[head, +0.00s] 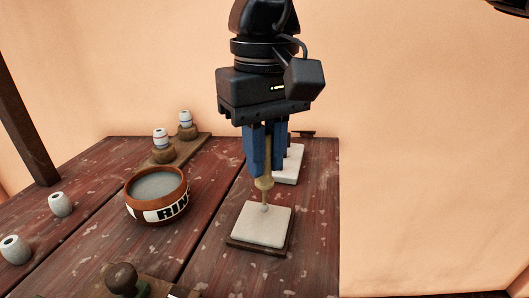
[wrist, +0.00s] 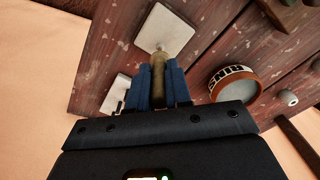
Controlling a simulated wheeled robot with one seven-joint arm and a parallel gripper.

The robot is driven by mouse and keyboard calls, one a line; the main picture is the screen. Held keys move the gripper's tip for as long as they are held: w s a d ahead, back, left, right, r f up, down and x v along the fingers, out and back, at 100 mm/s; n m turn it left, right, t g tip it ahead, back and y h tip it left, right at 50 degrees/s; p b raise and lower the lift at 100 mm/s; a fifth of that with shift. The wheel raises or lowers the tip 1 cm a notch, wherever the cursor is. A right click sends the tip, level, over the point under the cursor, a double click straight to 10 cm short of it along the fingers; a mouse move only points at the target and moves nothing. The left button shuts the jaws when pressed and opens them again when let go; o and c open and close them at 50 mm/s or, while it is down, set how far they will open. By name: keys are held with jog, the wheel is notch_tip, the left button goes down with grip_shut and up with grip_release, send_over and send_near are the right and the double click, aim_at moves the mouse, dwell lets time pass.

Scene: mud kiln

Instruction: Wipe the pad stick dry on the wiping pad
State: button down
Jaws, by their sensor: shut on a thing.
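My gripper (head: 264,172) is shut on the pad stick (head: 264,183), a tan wooden handle with a thin pale lower end. The stick is held upright, pointing down.
A terracotta bowl (head: 157,195) marked "RIN" with grey liquid stands to the left. Small pale pots (head: 60,204) sit at the left and on a board behind. A second white slab (head: 289,165) lies behind my gripper. A dark-knobbed tool (head: 121,278) is at the front.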

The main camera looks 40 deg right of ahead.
jog(key=shift+r+p, duration=1.65)
jog(key=shift+r, duration=1.45)
